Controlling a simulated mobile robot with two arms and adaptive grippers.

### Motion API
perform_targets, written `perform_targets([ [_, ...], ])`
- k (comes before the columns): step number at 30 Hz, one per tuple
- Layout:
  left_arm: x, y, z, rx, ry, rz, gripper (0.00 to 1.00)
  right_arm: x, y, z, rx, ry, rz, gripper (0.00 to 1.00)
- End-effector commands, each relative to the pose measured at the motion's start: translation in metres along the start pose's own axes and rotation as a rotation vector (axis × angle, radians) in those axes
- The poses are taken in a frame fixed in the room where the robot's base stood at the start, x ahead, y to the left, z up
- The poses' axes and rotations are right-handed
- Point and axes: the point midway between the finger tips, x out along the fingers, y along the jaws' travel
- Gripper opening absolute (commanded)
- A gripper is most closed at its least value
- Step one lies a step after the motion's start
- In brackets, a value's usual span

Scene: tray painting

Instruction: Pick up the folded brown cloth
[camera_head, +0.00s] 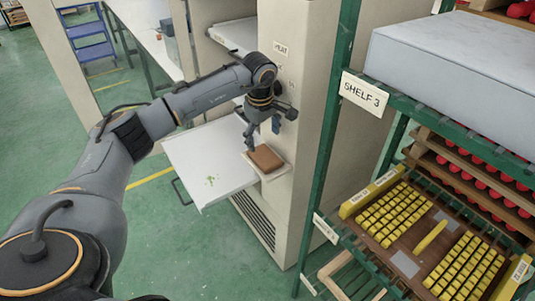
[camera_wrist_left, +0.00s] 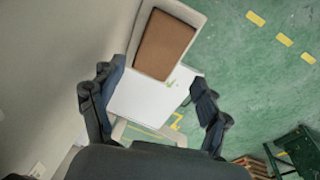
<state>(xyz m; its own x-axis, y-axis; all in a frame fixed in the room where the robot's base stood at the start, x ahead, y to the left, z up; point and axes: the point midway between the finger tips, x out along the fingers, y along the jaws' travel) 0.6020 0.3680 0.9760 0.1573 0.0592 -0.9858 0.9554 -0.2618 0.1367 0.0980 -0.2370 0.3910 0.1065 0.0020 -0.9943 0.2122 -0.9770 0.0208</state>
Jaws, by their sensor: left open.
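The folded brown cloth (camera_head: 265,158) lies flat on a pale beige pad or shelf (camera_head: 281,171) at the front of the tall beige cabinet. In the left wrist view the cloth (camera_wrist_left: 164,44) is a brown rectangle near the top, beyond the fingers. My left gripper (camera_head: 263,139) is open and empty, pointing down above the cloth and apart from it. Its two fingers are spread wide in the left wrist view (camera_wrist_left: 155,90). My right gripper is not in view.
A white panel (camera_head: 190,160) with small green marks extends left of the cloth. The beige cabinet (camera_head: 310,90) stands close behind my gripper. A green rack (camera_head: 335,130) labelled SHELF 3 stands at right, holding yellow and red items. Green floor is clear below.

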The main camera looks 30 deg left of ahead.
Motion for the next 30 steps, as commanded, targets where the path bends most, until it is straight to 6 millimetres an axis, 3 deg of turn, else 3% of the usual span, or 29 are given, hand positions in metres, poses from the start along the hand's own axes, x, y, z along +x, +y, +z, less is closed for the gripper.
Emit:
perform_targets([
  [3,0.018,0.0,0.001,0.0,-0.001,-0.002,0.76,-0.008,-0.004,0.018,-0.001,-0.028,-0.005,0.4],
  [7,0.031,0.0,0.0,-0.001,-0.001,0.0,0.76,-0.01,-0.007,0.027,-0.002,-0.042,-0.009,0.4],
  [11,0.039,0.0,0.0,0.0,-0.001,-0.001,0.76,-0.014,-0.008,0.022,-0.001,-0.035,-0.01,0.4],
  [19,0.078,0.001,-0.001,-0.001,-0.003,-0.001,0.76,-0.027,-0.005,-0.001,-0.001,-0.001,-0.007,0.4],
  [28,0.085,0.001,-0.002,0.0,-0.001,0.002,0.76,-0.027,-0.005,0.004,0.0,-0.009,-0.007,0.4],
  [30,0.085,0.001,-0.002,0.0,-0.001,0.002,0.64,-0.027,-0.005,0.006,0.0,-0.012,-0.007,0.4],
])
